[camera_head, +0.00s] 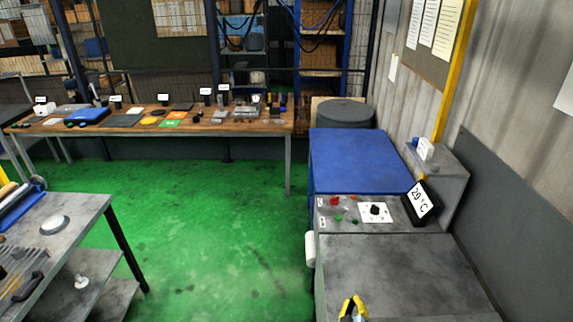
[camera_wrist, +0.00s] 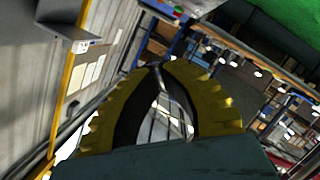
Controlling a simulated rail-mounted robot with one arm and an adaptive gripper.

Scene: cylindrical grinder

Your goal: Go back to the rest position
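My gripper (camera_head: 353,306) shows at the bottom edge of the head view, its yellow fingers above the front of the grey machine top (camera_head: 400,272). In the wrist view my gripper (camera_wrist: 157,66) has two yellow, ribbed fingers with dark inner sides. They arch in from both sides and their tips come together at the top. Pale and silvery shapes show through the gap below the tips. I see no object clearly held there. The rest of my arm is out of the head view.
A control panel (camera_head: 340,212) and a 29 °C display (camera_head: 420,203) stand behind the grey top, with a blue cover (camera_head: 358,160) beyond. A grey workbench (camera_head: 85,215) is at left, a wooden table (camera_head: 190,122) at the back. The green floor (camera_head: 215,235) between is clear.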

